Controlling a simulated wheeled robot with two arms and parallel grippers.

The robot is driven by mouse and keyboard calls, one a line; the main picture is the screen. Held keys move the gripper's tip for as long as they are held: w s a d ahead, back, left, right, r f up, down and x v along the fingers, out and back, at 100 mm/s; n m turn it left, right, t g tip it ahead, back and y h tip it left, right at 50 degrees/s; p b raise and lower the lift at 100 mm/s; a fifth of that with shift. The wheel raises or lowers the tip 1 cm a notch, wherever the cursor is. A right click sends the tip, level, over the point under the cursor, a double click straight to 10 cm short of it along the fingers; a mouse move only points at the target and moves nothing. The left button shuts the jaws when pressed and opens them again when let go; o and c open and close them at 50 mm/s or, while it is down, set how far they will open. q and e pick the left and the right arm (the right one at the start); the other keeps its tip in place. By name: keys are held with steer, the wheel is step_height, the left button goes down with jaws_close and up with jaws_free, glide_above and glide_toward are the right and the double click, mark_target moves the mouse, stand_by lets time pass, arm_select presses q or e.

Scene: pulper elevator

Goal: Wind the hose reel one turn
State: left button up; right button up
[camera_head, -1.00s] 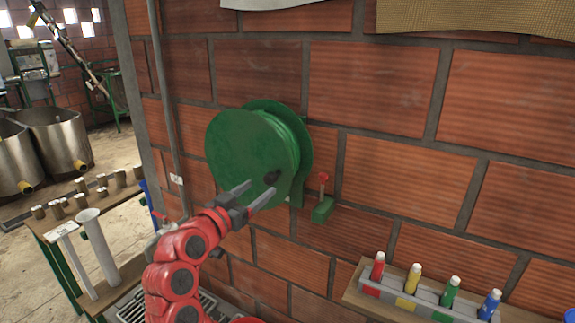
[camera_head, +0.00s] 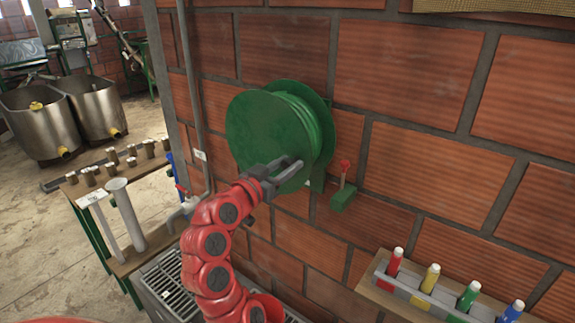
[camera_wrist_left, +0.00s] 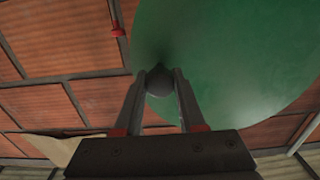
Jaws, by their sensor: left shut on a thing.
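The green hose reel (camera_head: 266,130) is mounted on the brick wall, in the middle of the head view. In the left wrist view its green disc (camera_wrist_left: 230,60) fills the upper right. My left gripper (camera_head: 290,166) is at the lower part of the reel's front disc. In the left wrist view my left gripper (camera_wrist_left: 160,84) has its two fingers on either side of a dark round knob (camera_wrist_left: 159,79) on the disc, shut on this crank handle. In the head view the knob is hidden by the gripper. My right gripper is not in view.
A green box with a red lever (camera_head: 343,190) is on the wall right of the reel. A shelf (camera_head: 385,290) with coloured bottles stands at lower right. A pipe (camera_head: 190,90) runs down the wall left of the reel. A bench with tubes (camera_head: 125,210) is at left.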

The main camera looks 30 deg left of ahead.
arm_select(q)
jaws_close()
stand_by(0.9)
